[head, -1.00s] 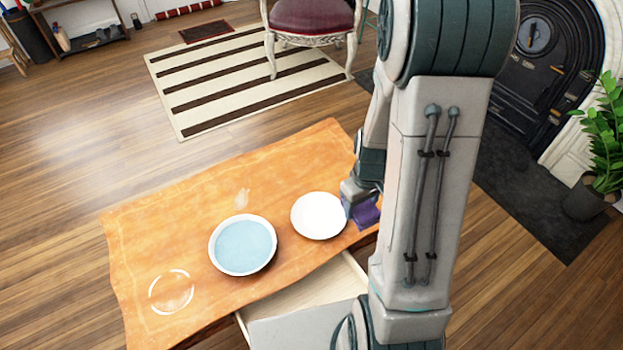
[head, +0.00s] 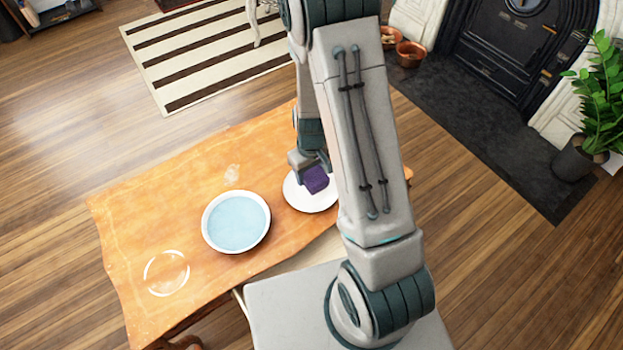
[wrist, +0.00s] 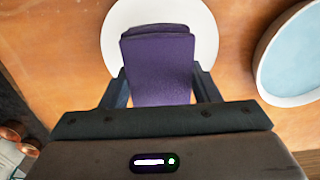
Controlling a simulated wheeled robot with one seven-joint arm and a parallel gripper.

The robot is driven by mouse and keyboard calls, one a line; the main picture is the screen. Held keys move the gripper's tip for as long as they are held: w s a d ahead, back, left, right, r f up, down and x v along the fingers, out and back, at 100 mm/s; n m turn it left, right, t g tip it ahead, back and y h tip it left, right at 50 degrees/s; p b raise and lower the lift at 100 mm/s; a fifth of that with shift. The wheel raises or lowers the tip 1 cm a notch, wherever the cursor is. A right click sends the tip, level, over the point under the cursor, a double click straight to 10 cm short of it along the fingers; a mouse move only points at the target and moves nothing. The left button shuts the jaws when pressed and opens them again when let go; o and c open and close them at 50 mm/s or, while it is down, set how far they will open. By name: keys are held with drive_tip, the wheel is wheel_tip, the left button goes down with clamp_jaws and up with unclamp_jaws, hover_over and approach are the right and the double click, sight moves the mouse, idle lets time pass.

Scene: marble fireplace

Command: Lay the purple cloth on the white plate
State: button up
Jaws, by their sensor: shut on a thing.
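The purple cloth (head: 316,180) is folded into a small block. My gripper (head: 308,171) is shut on it, with a finger on each side of the cloth in the wrist view (wrist: 160,85). The white plate (head: 299,200) lies on the wooden table, partly hidden by my arm in the head view. The cloth is over the plate in both views; the plate's rim (wrist: 207,38) shows around the cloth's far end in the wrist view. I cannot tell whether the cloth touches the plate.
A white-rimmed bowl with a pale blue inside (head: 236,222) stands left of the plate. A clear glass dish (head: 166,273) is at the table's left end, and a small clear item (head: 232,174) lies behind the bowl.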

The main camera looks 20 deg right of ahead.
sight(311, 180)
drive_tip(key=shift+f+b, duration=0.45)
drive_tip(key=shift+f, duration=1.45)
drive_tip(key=shift+f+b, duration=0.35)
drive_tip(key=shift+f, duration=0.05)
drive_tip(key=o, duration=1)
drive_tip(key=shift+r, duration=0.1)
